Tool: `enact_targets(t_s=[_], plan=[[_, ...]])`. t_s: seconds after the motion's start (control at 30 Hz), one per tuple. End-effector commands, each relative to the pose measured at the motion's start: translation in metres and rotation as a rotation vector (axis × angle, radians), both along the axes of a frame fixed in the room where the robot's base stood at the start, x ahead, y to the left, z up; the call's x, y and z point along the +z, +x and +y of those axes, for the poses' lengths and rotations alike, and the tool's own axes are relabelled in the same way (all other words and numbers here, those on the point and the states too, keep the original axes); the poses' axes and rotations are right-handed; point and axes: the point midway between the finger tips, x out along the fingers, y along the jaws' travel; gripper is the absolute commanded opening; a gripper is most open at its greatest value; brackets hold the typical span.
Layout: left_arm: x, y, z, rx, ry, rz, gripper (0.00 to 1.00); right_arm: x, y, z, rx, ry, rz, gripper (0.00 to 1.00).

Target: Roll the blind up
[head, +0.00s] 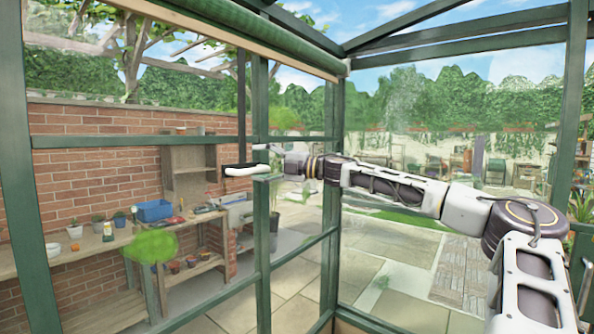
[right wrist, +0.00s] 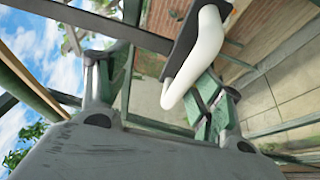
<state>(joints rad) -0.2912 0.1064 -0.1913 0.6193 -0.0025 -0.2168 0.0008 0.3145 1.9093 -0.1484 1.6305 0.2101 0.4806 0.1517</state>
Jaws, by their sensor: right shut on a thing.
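A thick green roller (head: 285,40) runs along the top of the glass wall in the head view, with a tan strip (head: 205,27) beneath it. I cannot tell how far the blind's cloth hangs. A dark rod (head: 241,100) comes down from it to a white crank handle (head: 244,171). My right gripper (head: 266,162) is at this handle, reaching in from the right, and is shut on it. In the right wrist view the white handle (right wrist: 192,62) lies between the gripper's two fingers (right wrist: 158,95); part of the grip is hard to make out. My left gripper is not in view.
Green window frame bars (head: 262,235) stand right behind and beside the handle. Beyond the glass are a brick wall (head: 90,180) and a wooden bench (head: 75,250) with pots and a blue crate (head: 155,211). Paving (head: 400,305) lies outside on the right.

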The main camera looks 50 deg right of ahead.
Motion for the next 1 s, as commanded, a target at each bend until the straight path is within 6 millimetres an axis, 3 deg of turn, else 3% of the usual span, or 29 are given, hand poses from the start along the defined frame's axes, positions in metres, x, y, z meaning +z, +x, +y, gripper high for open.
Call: enact_targets(t_s=[0.03,0.37,0.7,0.77,1.0], plan=[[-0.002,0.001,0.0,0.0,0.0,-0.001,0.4,0.022,-0.007,-0.003,-0.006,0.002,-0.034,0.47],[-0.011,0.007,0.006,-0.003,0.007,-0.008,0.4,0.021,-0.013,-0.007,-0.007,0.0,-0.036,0.48],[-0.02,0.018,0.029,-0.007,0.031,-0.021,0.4,0.02,-0.021,-0.01,-0.008,-0.002,-0.036,0.49],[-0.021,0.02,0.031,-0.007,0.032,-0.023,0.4,0.019,-0.022,-0.011,-0.009,-0.002,-0.035,0.39],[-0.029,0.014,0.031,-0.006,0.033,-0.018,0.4,0.011,-0.026,-0.013,-0.004,-0.001,-0.027,0.39]])
